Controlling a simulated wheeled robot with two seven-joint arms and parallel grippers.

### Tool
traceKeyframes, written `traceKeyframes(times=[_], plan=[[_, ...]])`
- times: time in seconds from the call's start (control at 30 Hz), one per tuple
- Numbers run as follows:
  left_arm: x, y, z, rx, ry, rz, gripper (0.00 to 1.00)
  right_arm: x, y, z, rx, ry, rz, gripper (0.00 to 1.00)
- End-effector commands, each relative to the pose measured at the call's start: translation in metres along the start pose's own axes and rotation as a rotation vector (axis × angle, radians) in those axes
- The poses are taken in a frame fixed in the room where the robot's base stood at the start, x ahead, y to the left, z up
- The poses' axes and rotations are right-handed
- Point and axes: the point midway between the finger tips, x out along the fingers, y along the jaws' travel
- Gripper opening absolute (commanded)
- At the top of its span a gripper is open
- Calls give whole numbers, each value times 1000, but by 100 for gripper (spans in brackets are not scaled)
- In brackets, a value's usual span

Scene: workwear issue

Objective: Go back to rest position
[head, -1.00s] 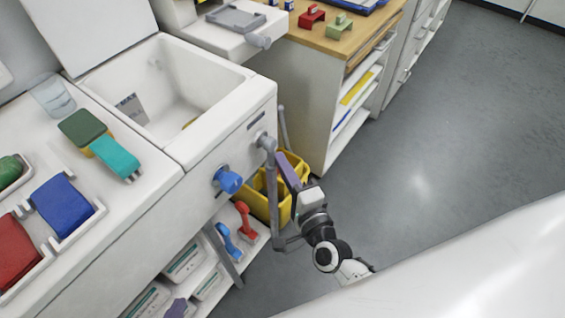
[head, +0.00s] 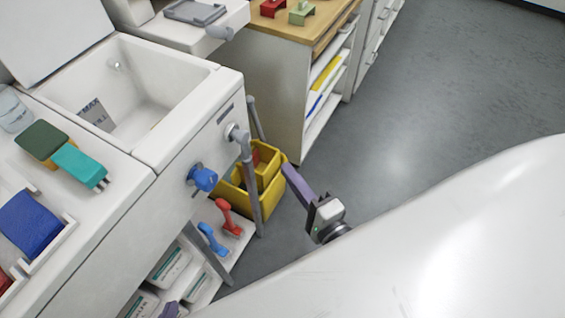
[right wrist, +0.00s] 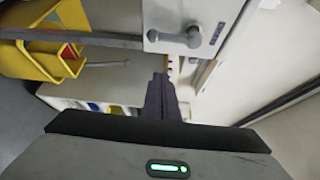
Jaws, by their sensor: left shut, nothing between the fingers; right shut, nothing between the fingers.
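My right gripper (head: 286,168) is in the head view, right of the grey drain pipe and the yellow bucket. Its purple fingers are shut together with nothing between them and point up and to the left. They look apart from the pipe and bucket. In the right wrist view the shut fingers (right wrist: 160,78) show dark at the middle, toward the side of the wooden-topped cabinet. The arm behind this gripper is hidden in the head view by a large white surface. My left gripper is in no view.
The white sink unit (head: 175,165) stands at the left with a blue knob (head: 203,178). The yellow bucket (head: 262,205) is on the floor below; it also shows in the right wrist view (right wrist: 30,62). The wooden-topped cabinet (head: 265,90) stands behind. Grey floor (head: 430,90) at the right is clear.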

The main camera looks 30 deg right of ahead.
Motion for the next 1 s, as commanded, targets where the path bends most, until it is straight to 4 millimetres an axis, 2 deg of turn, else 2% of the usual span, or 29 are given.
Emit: traceKeyframes(times=[0.67,0.77,0.9,1.0], plan=[[1,0,-3,-1,6,-1,0,-4,3,5,-37,-17,13,0],[1,0,-4,-1,7,-1,0,-10,16,24,-218,-99,71,0],[1,-1,-4,-2,7,-2,0,-36,60,56,-689,-310,214,0],[1,-1,-4,-2,7,-2,0,-60,95,61,-1030,-470,314,0]])
